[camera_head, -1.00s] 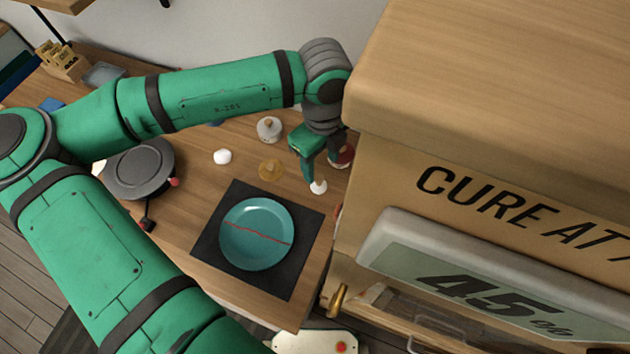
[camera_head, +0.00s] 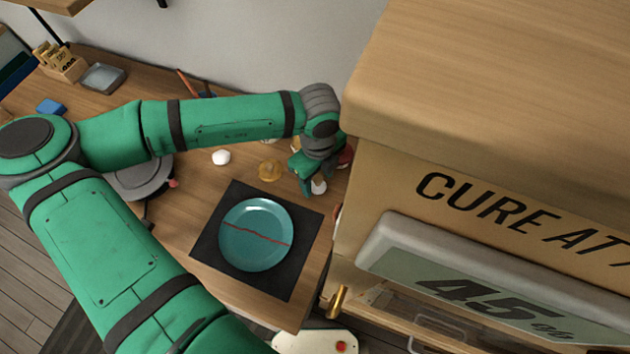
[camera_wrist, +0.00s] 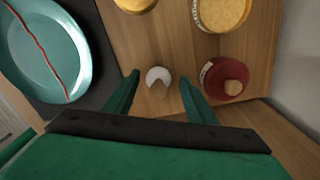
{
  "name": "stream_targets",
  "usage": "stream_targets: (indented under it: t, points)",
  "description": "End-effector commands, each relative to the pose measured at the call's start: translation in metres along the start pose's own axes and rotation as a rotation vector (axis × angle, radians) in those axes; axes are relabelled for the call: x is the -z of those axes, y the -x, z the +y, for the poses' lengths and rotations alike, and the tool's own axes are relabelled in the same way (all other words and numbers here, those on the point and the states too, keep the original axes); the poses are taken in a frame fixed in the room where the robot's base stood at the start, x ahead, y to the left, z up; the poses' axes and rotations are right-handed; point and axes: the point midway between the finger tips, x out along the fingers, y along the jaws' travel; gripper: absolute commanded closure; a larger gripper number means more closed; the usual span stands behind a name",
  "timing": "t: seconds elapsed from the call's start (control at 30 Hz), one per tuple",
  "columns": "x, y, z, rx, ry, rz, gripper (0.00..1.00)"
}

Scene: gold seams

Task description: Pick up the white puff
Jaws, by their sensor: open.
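A small white puff (camera_head: 319,187) stands on the wooden table near the cabinet, right of the plate. In the wrist view the white puff (camera_wrist: 158,75) has a rounded white top and a tan wooden-looking part, and it sits between my fingertips. My gripper (camera_head: 309,188) is low over the table at the puff, and its fingers partly cover it in the head view. In the wrist view my gripper (camera_wrist: 160,83) is open, with one green finger on each side of the puff and visible gaps. I cannot tell the exact height of the fingertips.
A dark red round jar (camera_wrist: 224,78) stands close beside the right finger. Yellow jars (camera_wrist: 222,12) stand beyond. The teal plate (camera_head: 257,258) with a red seam lies on a dark mat. Another white rounded object (camera_head: 222,157) lies left. The wooden cabinet (camera_head: 375,180) is close on the right.

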Motion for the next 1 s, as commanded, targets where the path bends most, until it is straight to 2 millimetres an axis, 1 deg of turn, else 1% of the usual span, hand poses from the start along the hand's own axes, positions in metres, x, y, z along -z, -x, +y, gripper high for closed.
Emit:
stream_targets:
  t: [0.07, 0.1, 0.17, 0.2, 0.23, 0.27, 0.53, 0.67, 0.77, 0.87, 1.0]
  points:
    - [0.0, 0.0, 0.0, 0.0, -0.001, 0.0, 0.49]
    - [0.001, 0.0, -0.001, 0.0, -0.002, 0.0, 0.59]
    - [0.002, 0.0, -0.001, 0.0, -0.004, 0.0, 0.73]
    - [0.002, 0.0, -0.002, 0.0, -0.005, 0.0, 0.83]
    - [0.002, 0.0, -0.002, 0.0, -0.005, 0.0, 0.9]
    - [0.002, 0.0, -0.002, 0.0, -0.005, 0.0, 0.93]
    - [-0.001, 0.001, 0.001, 0.0, 0.004, 0.0, 0.93]
    - [-0.002, 0.004, 0.001, 0.001, 0.006, 0.0, 0.93]
    - [-0.002, 0.011, 0.001, 0.003, 0.006, -0.001, 0.93]
    - [-0.002, 0.023, 0.001, 0.002, 0.006, -0.001, 0.93]
    - [-0.003, 0.049, 0.001, 0.003, 0.005, -0.002, 0.93]
